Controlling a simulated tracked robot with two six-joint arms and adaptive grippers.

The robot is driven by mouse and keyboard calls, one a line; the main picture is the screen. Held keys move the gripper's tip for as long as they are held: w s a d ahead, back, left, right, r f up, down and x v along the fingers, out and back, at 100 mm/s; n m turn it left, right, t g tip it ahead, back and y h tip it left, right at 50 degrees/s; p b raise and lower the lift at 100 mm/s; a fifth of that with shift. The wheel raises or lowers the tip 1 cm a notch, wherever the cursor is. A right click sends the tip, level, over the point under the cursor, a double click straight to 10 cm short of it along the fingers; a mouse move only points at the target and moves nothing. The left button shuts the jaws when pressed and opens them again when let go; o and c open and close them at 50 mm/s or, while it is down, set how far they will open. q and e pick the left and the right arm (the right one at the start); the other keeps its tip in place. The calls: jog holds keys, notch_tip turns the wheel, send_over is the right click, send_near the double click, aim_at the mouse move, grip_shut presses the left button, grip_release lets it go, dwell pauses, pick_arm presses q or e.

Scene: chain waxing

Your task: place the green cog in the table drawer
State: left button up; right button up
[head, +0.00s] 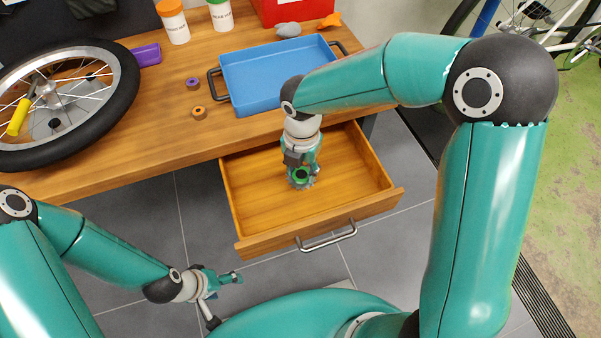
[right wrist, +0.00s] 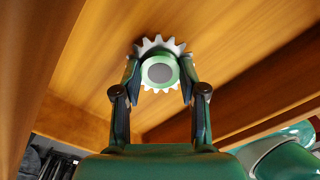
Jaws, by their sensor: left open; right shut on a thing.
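The table drawer (head: 251,211) is pulled open below the tabletop, and its wooden floor is mostly bare. The green cog (head: 301,176) is inside the drawer's outline, at my right gripper (head: 301,172). In the right wrist view the cog (right wrist: 158,73) shows a green hub, a dark centre and grey metal teeth. The right fingers (right wrist: 158,84) are shut on its two sides. The cog is over or at the drawer floor; I cannot tell whether it touches. My left gripper (head: 230,278) is open and empty, out in front of the drawer at the lower left.
A blue tray (head: 240,95) with dark handles sits on the table (head: 160,120) behind the drawer. A bicycle wheel (head: 125,95), a purple ring (head: 193,83), an orange ring (head: 199,112) and two jars (head: 173,25) are also on top. The drawer handle (head: 328,237) faces forward.

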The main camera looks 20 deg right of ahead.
aim_at(302, 174)
jog(key=shift+f, duration=0.5)
jog(key=o, duration=1.1)
jog(key=shift+f, duration=0.1)
jog(key=shift+o, duration=0.2)
notch_tip(302, 174, up, 12)
jog(key=p, duration=0.3)
